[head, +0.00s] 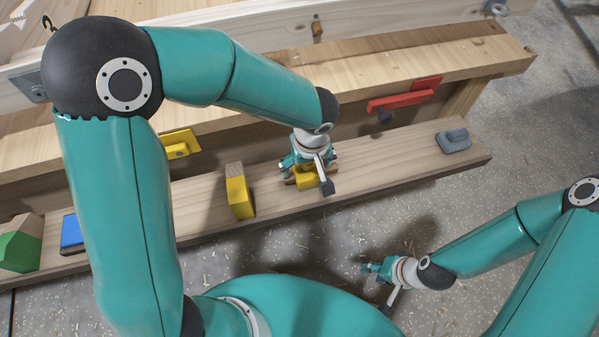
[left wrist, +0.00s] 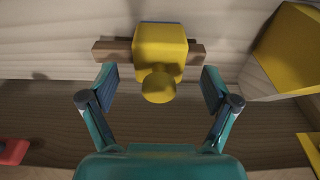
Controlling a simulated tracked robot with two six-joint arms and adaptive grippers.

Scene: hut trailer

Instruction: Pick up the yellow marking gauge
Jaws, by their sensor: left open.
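The yellow marking gauge (head: 306,181) lies on the lower wooden plank, partly hidden under my left gripper (head: 309,166). In the left wrist view the gauge (left wrist: 160,47) shows a yellow block with a round yellow knob facing the camera and a brown beam sticking out on both sides. My left gripper (left wrist: 160,82) is open there, with one finger on each side of the knob. I see no clear contact with the gauge. My right gripper (head: 374,268) hangs over the floor at the lower right, away from the gauge. Its fingers are too small to read.
A yellow-sided wooden block (head: 240,196) stands left of the gauge; it is near the right finger in the left wrist view (left wrist: 290,55). Blue (head: 72,233) and green (head: 20,247) blocks are farther left. A red clamp-like piece (head: 403,98) and grey tool (head: 454,140) are to the right.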

